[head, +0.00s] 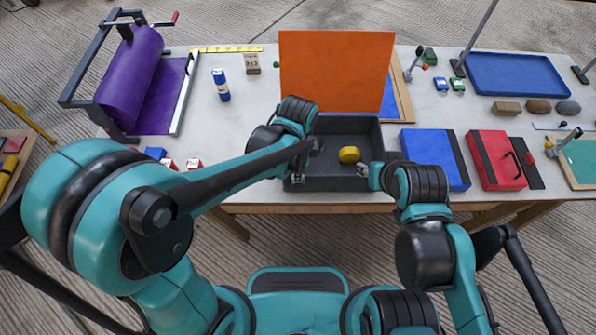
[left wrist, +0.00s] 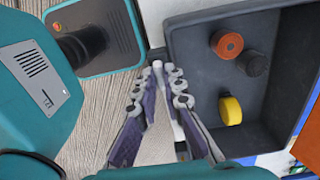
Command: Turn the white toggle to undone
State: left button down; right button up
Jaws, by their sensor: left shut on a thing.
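The white toggle (left wrist: 157,66) shows in the left wrist view as a small pale piece between my left fingertips, beside the wall of a dark grey box (left wrist: 188,32). My left gripper (left wrist: 158,82) is shut on it, and the fingers cover most of it. In the head view my left gripper (head: 297,179) is at the front left of the box (head: 335,185), and the toggle is too small to make out there. I cannot tell the toggle's exact setting. My right gripper (head: 364,171) is by the box's front right corner; its fingers are too small to read.
The box is open on top and holds a yellow round piece (head: 349,155), an orange one (left wrist: 227,44) and a dark one (left wrist: 257,63). An upright orange panel (head: 335,70) stands behind it. A blue case (head: 428,158) and a red case (head: 493,160) lie to the right.

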pick_arm(q)
jog(key=c, duration=1.6)
grip_release()
notch_tip(320, 180, up, 12)
jog(key=s+a+n+t, duration=0.1)
jog(key=a+n+t, duration=0.1)
jog(key=a+n, duration=0.4)
jog(key=s+a+n+t, duration=0.2)
jog(key=a+n, duration=0.4)
jog(key=s+a+n+t, duration=0.2)
jog(key=a+n+t, duration=0.1)
jog(key=a+n, duration=0.3)
jog(key=shift+f, duration=0.3)
